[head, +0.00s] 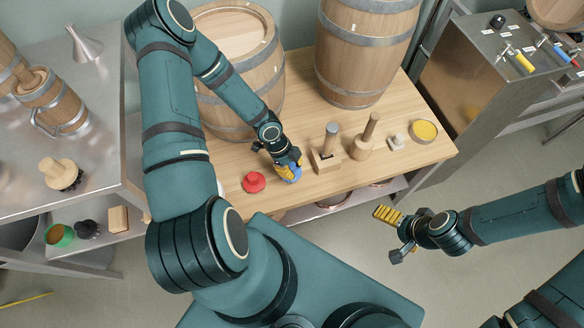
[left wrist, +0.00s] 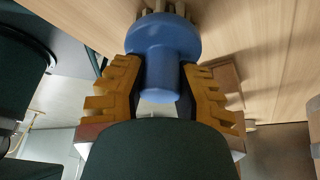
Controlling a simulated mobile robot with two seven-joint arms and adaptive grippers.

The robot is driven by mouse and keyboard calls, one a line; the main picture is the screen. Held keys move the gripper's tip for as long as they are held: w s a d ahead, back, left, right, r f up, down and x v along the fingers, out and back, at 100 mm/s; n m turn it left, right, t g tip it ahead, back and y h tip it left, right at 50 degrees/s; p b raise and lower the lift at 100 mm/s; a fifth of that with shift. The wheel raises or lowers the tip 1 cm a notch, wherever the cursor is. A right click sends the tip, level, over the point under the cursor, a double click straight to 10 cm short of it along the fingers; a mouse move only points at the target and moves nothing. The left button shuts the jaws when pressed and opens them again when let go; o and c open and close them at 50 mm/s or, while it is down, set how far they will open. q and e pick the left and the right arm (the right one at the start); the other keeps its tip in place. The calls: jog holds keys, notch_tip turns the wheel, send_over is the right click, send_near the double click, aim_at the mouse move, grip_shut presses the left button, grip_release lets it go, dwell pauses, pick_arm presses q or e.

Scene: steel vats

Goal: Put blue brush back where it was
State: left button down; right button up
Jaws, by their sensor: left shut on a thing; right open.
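The blue brush (head: 291,175) is at the front part of the wooden table (head: 308,110), just right of a red knob-shaped thing (head: 254,182). My left gripper (head: 288,164) is shut on it. In the left wrist view, the blue brush (left wrist: 162,50) has a round head and a short handle, with the yellow fingers of my left gripper (left wrist: 160,95) on both sides of the handle. Its pale bristles point to the wooden top; whether they touch it I cannot tell. My right gripper (head: 396,230) is open and empty, off the table's front right.
Two barrels (head: 366,50) stand at the back. Right of the brush are a wooden block with a metal-topped peg (head: 326,155), a wooden mallet-like tool (head: 366,138), a small metal piece (head: 397,142) and a yellow dish (head: 424,131). A steel bench (head: 100,95) is at left.

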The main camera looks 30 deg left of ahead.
pick_arm(q)
jog(key=c, duration=1.1)
grip_release()
jog(key=shift+f, duration=0.15)
jog(key=o, duration=0.3)
jog(key=shift+r, duration=0.2)
